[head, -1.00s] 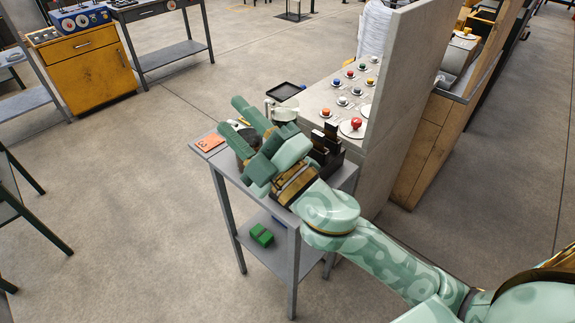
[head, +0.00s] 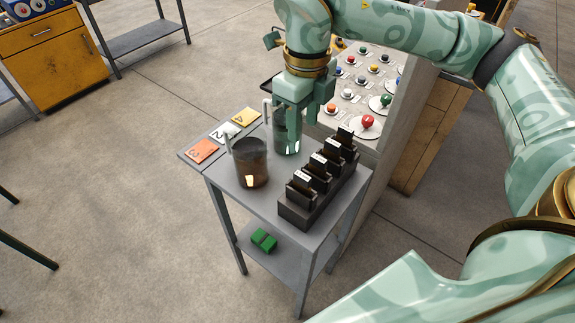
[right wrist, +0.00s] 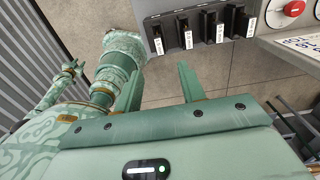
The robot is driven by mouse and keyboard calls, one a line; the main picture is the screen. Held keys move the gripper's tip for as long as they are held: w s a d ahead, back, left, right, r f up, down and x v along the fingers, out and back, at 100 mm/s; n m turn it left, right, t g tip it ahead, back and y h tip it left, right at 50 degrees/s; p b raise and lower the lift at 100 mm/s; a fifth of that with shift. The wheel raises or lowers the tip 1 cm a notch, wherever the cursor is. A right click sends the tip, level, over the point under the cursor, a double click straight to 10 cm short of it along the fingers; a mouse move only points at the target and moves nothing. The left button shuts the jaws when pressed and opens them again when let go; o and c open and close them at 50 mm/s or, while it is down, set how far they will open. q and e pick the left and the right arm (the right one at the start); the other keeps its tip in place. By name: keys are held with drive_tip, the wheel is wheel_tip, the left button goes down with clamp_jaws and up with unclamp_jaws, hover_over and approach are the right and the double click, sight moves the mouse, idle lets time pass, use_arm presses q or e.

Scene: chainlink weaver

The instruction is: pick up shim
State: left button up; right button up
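Several thin dark pieces with white labels stand in slots of a black rack (head: 292,214) on the small grey table. They are likely the shims, such as the front one (head: 300,187). The rearmost (head: 345,134) sticks up highest. In the right wrist view the labelled pieces (right wrist: 186,38) show at the top, beyond the fingertips. My right gripper (head: 297,128) points down, behind and left of the rack, in front of a clear jar. In the right wrist view its fingers (right wrist: 160,88) are apart with nothing between them.
A dark-filled jar (head: 250,166) stands left of the rack. Orange (head: 202,151), white and yellow numbered cards lie along the table's left edge. A panel of coloured buttons (head: 350,92) adjoins the table's back. A green block (head: 264,240) lies on the lower shelf (head: 285,262).

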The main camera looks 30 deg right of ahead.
hover_over(303, 176)
drive_tip(key=s, duration=0.1)
wheel_tip(303, 176, down, 7)
drive_tip(key=shift+f+b, duration=0.1)
drive_tip(key=shift+b, duration=0.3)
drive_tip(key=f, duration=0.1)
drive_tip(key=w+f, duration=0.1)
drive_tip(key=f, duration=0.1)
drive_tip(key=shift+w, duration=0.1)
drive_tip(key=shift+s+f, duration=0.2)
drive_tip(key=shift+f, duration=0.25)
drive_tip(key=f, duration=0.4)
drive_tip(key=shift+w+f, duration=0.2)
drive_tip(key=shift+f, duration=0.05)
use_arm(q)
drive_tip(key=s, duration=0.1)
drive_tip(key=s+f, duration=0.1)
drive_tip(key=s, duration=0.1)
drive_tip(key=shift+s+f, duration=0.15)
use_arm(e)
drive_tip(key=shift+s, duration=0.1)
clamp_jaws()
